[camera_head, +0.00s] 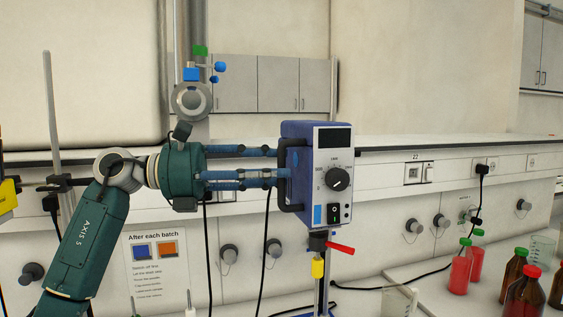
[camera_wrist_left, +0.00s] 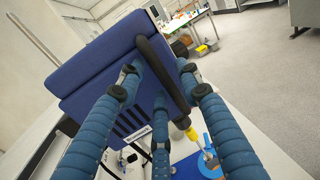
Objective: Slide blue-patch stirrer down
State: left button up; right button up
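The blue stirrer (camera_head: 299,152) has a grey front with a dial, a dark display and a small light-blue patch (camera_head: 318,215) at its lower left. It sits upright on a vertical rod, and a red lever (camera_head: 341,248) shows below it. A black handle (camera_head: 289,175) is on its left side. My left gripper (camera_head: 281,163) reaches in from the left at this handle. In the left wrist view its three blue fingers are spread and straight around the black handle (camera_wrist_left: 162,75), with the blue housing (camera_wrist_left: 100,70) beyond. Contact with the handle cannot be made out. My right gripper is not in view.
Red-filled bottles (camera_head: 461,268) and brown bottles (camera_head: 512,275) stand on the bench at right, near clear beakers. A sign (camera_head: 155,265) headed "After each batch" hangs at lower left. Another metal rod (camera_head: 52,120) stands at left. Black cables hang below the shelf edge.

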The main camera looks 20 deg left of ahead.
pick_arm(q)
jog(key=shift+x, duration=0.9)
jog(key=shift+c, duration=0.5)
grip_shut()
